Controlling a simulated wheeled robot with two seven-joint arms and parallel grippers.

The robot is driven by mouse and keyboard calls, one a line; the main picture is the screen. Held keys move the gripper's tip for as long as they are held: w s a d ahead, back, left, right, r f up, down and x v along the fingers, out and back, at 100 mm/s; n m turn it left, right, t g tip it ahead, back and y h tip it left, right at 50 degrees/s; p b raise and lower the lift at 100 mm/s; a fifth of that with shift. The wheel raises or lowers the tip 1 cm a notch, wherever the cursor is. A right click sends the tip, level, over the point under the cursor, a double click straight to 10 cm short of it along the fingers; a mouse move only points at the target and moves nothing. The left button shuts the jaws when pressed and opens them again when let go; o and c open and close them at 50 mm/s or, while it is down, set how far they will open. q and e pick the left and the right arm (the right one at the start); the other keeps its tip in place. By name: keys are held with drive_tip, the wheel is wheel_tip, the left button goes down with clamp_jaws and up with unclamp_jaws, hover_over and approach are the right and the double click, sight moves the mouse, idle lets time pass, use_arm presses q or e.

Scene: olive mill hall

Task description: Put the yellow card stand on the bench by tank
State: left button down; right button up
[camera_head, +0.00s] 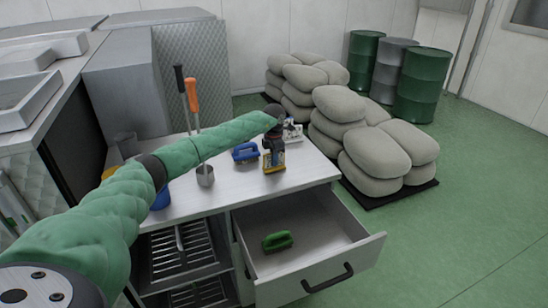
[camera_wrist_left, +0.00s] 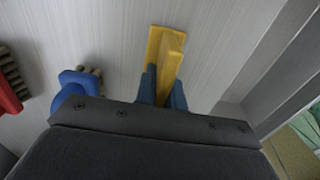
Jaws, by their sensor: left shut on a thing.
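My left gripper (camera_head: 273,150) points down over the white bench (camera_head: 228,192) near its right end and is shut on the yellow card stand (camera_head: 274,166). In the left wrist view the yellow card stand (camera_wrist_left: 166,50) sticks out from between the blue fingers of my left gripper (camera_wrist_left: 161,88). The bench top (camera_wrist_left: 105,32) lies behind it. I cannot tell whether the stand touches the bench top. My right gripper is not in view.
A blue brush (camera_head: 245,152) lies left of the stand, and a small white-and-dark object (camera_head: 292,131) is behind it. A ladle (camera_head: 205,177) stands on the bench. The open drawer (camera_head: 318,262) holds a green brush (camera_head: 278,241). Sacks (camera_head: 372,160) and drums (camera_head: 423,85) are beyond.

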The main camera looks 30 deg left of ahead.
use_arm(q)
drive_tip(key=shift+f, duration=0.15)
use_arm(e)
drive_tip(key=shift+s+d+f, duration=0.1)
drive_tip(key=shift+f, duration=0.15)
use_arm(q)
drive_tip(key=shift+f, duration=0.15)
drive_tip(key=c, duration=1.5)
unclamp_jaws()
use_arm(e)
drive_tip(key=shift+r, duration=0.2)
